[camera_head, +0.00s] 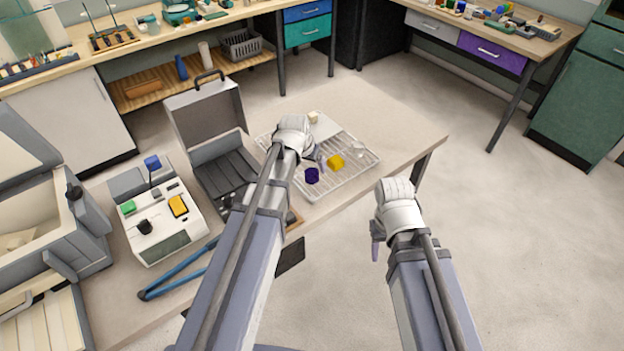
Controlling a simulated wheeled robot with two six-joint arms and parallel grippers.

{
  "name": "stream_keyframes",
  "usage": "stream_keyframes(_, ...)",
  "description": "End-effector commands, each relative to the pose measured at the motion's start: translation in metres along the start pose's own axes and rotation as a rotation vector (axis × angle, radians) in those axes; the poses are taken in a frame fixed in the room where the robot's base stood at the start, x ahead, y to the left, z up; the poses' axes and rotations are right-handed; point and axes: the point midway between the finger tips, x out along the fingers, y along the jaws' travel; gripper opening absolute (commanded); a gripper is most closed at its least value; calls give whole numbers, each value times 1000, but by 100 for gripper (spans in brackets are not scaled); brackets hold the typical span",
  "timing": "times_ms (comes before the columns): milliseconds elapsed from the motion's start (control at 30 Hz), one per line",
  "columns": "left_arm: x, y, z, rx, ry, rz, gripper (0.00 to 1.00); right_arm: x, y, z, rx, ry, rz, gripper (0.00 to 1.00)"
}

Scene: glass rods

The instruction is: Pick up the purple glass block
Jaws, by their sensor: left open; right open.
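The purple glass block (312,176) sits on a wire rack tray (345,180) on the table, at the tray's near side. A yellow block (335,162) stands just right of it. My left gripper (320,160) is over the tray, close above and behind the purple block in the picture; it is open and holds nothing that I can see. Its hand hides part of the tray. My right gripper (377,252) is open and empty, off the table's front right edge and above the floor.
A clear glass piece (358,149) lies on the tray's right part. A cream block (313,117) is at the back. An open grey case (205,115), a white device (160,220) and blue-handled tongs (180,273) are left. The table's right end is clear.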

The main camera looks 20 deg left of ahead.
Motion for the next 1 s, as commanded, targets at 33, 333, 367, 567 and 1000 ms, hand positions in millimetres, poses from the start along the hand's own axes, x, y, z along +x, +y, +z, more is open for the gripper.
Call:
stream_keyframes(33,0,0,0,0,0,0,91,0,0,0,0,0,0,50)
stream_keyframes(333,22,1,4,0,0,0,91,21,-2,-1,0,0,0,50)
stream_keyframes(367,26,1,4,0,0,0,91,25,-2,-2,0,0,0,50)
stream_keyframes(567,50,1,5,0,0,0,91,48,-4,-3,0,0,0,50)
stream_keyframes(1000,51,1,4,0,0,0,77,48,-5,-3,0,0,0,50)
